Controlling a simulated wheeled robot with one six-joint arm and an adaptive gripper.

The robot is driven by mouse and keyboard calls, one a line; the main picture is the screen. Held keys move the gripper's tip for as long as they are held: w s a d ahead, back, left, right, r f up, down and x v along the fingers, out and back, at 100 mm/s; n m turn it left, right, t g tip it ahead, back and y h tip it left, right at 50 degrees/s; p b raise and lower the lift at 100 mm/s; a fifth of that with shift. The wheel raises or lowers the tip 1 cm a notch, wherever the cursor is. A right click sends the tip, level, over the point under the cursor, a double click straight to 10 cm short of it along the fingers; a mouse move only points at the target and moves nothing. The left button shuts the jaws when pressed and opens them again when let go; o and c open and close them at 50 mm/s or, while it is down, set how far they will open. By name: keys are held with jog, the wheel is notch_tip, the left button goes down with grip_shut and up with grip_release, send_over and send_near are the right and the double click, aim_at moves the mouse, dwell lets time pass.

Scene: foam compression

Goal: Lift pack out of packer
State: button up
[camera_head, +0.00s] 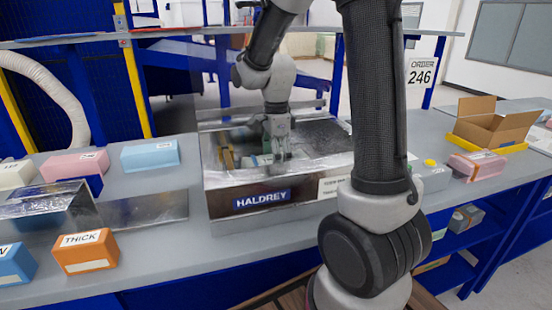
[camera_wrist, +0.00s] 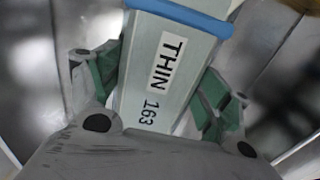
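The thin pack (camera_wrist: 145,95) is a pale grey-green block labelled "THIN 163" with a blue band at its far end. In the wrist view it lies between the two green-padded fingers of my gripper (camera_wrist: 163,85). The pads appear to meet its two long sides. The packer (camera_head: 300,208) is a shiny metal tray with a "HALDREY" label on its front wall. In the head view my gripper (camera_head: 280,156) reaches down into it. The pack (camera_head: 256,160) shows only partly there, low inside the packer.
Pink (camera_head: 75,166) and light-blue (camera_head: 150,155) blocks stand left of the packer. An orange "THICK" block (camera_head: 86,251) and a metal plate (camera_head: 150,208) lie nearer. An open cardboard box (camera_head: 492,130) and another pink pack (camera_head: 478,164) are at right. The packer's walls surround my gripper.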

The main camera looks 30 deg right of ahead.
jog(key=shift+r, duration=0.1)
jog(key=shift+c, duration=0.3)
jog(key=shift+r, duration=2.45)
jog(key=shift+r, duration=2.5)
jog(key=shift+r, duration=2.45)
